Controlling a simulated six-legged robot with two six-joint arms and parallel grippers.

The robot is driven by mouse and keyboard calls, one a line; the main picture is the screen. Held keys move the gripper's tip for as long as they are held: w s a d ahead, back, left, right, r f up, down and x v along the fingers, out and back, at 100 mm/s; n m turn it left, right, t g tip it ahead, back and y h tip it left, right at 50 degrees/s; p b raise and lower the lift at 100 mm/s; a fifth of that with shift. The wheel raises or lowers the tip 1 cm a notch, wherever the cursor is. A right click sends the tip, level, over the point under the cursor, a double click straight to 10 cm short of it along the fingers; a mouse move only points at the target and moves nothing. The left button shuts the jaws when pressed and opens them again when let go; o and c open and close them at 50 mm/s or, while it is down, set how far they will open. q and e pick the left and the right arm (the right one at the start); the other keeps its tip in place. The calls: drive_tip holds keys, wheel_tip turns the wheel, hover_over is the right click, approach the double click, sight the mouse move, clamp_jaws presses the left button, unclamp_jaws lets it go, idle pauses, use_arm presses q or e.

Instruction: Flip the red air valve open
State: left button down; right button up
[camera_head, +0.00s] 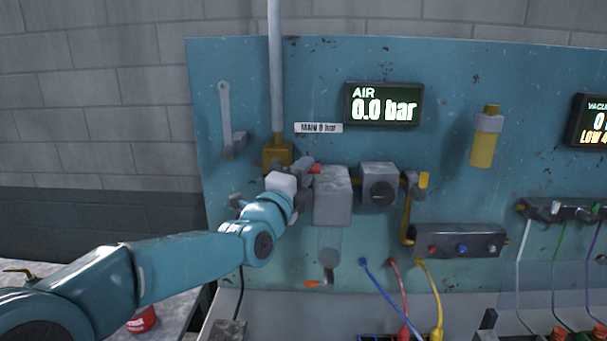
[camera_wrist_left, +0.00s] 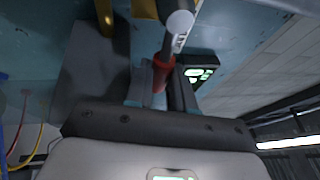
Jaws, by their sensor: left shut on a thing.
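The red air valve handle (camera_head: 315,168) shows as a small red tip beside the brass fitting (camera_head: 277,154) under the grey vertical pipe. My left gripper (camera_head: 304,186) reaches it from the lower left and hides most of the valve. In the left wrist view the red grip (camera_wrist_left: 163,72) lies between the two fingers of my left gripper (camera_wrist_left: 161,88), which is shut on it. A grey lever arm runs from the red grip to a round pivot (camera_wrist_left: 180,24). The air display (camera_head: 384,104) reads 0.0 bar. My right gripper is not in view.
A grey filter block (camera_head: 332,197) stands just right of the gripper, with a regulator (camera_head: 379,186) beyond it. A grey manifold (camera_head: 458,241) sits lower right, above blue, red and yellow hoses. A wrench-like lever (camera_head: 226,112) hangs at the panel's left.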

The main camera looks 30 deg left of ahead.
use_arm(q)
drive_tip(key=s+a+r+n+y+b, duration=0.1)
drive_tip(key=n+y, duration=0.3)
drive_tip(key=n, duration=0.4)
drive_tip(key=a+r+n+g+y+b, duration=0.1)
drive_tip(key=a+r+n+y+b, duration=0.1)
drive_tip(key=n, duration=0.7)
drive_tip(key=s+a+r+n+g+y+b, duration=0.1)
drive_tip(key=a+r+n+y+b, duration=0.1)
drive_tip(key=n+y, duration=0.4)
drive_tip(key=shift+s+r+n, duration=0.3)
drive_tip(key=shift+r+n, duration=0.45)
drive_tip(key=shift+n, duration=0.55)
drive_tip(key=shift+a, duration=0.15)
drive_tip(key=c, duration=1.3)
unclamp_jaws()
drive_tip(key=shift+o, duration=0.3)
drive_tip(key=shift+s, duration=0.1)
